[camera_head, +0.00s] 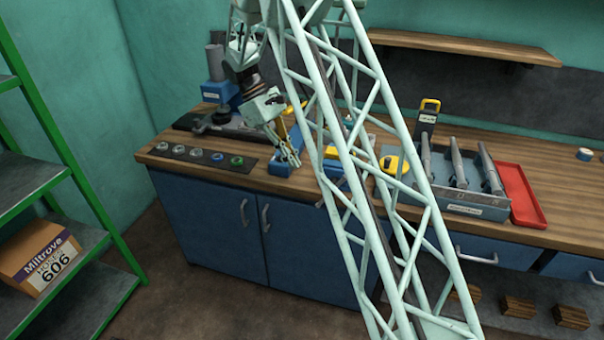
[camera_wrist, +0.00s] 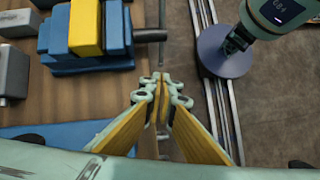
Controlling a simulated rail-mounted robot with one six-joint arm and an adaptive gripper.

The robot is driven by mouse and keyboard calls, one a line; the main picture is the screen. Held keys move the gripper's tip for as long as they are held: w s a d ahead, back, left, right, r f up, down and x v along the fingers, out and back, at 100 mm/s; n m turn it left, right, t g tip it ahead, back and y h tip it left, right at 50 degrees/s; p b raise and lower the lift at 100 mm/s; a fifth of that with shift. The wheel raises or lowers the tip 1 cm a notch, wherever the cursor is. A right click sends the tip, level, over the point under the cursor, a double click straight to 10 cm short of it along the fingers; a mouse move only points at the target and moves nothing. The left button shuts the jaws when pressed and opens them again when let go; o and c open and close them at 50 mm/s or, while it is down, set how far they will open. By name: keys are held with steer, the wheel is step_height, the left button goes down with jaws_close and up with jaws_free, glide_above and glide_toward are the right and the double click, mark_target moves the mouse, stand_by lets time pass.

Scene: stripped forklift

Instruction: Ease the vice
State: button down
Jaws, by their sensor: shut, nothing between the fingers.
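The blue vice (camera_wrist: 115,40) shows at the upper left of the wrist view, with a yellow block (camera_wrist: 86,28) between its jaws. A dark grey screw (camera_wrist: 150,35) sticks out of its right side, and a thin bar (camera_wrist: 162,50) runs across the screw's end. My gripper (camera_wrist: 163,80) is shut and empty, its fingertips together close to the lower part of this bar. I cannot tell if they touch it. In the head view my gripper (camera_head: 293,161) is low over the bench's front edge, beside the blue vice (camera_head: 283,166), which is partly hidden by the arm.
A round purple-grey disc (camera_wrist: 222,55) and a device with a display (camera_wrist: 283,12) stand right of the vice by metal rails (camera_wrist: 205,85). On the bench (camera_head: 170,162) are a strip of round pieces (camera_head: 198,154), a grey tool tray (camera_head: 460,190) and a red tray (camera_head: 520,195).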

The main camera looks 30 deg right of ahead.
steer(key=b, duration=0.2)
glide_toward(318, 195)
steer(key=s+f, duration=0.3)
steer(key=s, duration=0.1)
steer(key=shift+s+a+f, duration=0.2)
steer(key=shift+s+f, duration=0.1)
steer(key=shift+f, duration=0.1)
steer(key=shift+s+d+f, duration=0.45)
steer(key=shift+s, duration=0.25)
steer(key=shift+s+f, duration=0.1)
steer(key=shift+s+d+f+g+h+p, duration=0.35)
steer(key=shift+f+g+h+p, duration=0.1)
steer(key=shift+p, duration=0.2)
